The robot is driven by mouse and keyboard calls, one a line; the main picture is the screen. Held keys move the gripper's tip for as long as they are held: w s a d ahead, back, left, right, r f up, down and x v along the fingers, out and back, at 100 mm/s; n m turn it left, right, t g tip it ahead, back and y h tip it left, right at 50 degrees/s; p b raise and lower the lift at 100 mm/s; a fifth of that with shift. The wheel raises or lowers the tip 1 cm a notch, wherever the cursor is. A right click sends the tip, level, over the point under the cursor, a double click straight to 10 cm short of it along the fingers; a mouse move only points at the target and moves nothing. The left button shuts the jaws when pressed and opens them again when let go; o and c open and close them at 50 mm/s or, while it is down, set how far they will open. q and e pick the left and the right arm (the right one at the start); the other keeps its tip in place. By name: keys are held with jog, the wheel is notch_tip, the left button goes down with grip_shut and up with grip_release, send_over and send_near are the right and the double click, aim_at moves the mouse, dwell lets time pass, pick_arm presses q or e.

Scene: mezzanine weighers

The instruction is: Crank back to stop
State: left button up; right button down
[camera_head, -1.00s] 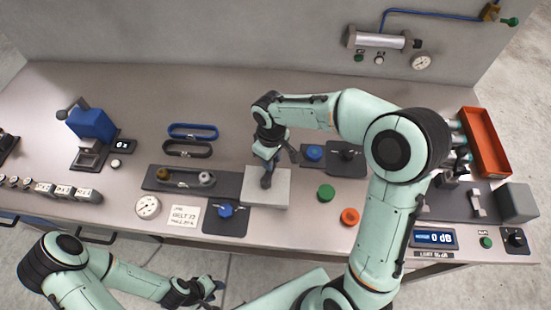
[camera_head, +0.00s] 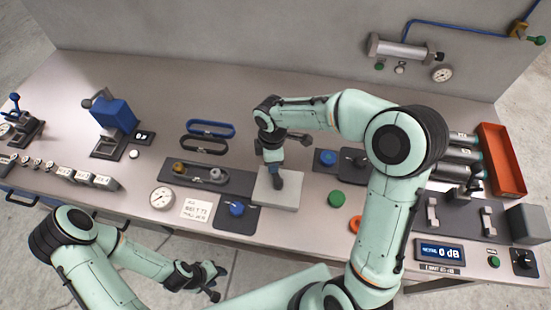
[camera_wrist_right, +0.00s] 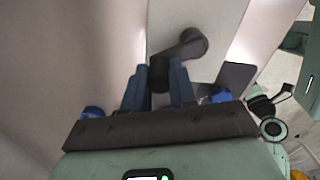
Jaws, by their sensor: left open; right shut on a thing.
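A pale block (camera_head: 287,202) near the middle of the bench carries a dark crank, which shows best in the right wrist view (camera_wrist_right: 188,43). Its arm runs from a round hub down to a handle. My right gripper (camera_wrist_right: 160,84) has its two blue fingers on either side of the handle and is shut on it. In the head view my right gripper (camera_head: 275,175) points down over the block and hides most of the crank. My left gripper (camera_head: 212,284) is open and empty, in front of the bench edge and away from the crank.
Left of the block lie a dark tray (camera_head: 165,168) with small fittings, a dial gauge (camera_head: 162,198) and a blue knob (camera_head: 237,209) on a dark plate. A green button (camera_head: 337,198) is to the right. An orange bin (camera_head: 505,165) stands far right.

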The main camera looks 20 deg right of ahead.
jog(key=shift+a+n, duration=0.2)
jog(key=shift+n, duration=0.3)
jog(key=c, duration=0.9)
grip_release()
jog(key=shift+r, duration=0.1)
notch_tip(320, 180, up, 13)
jog(key=shift+r, duration=0.1)
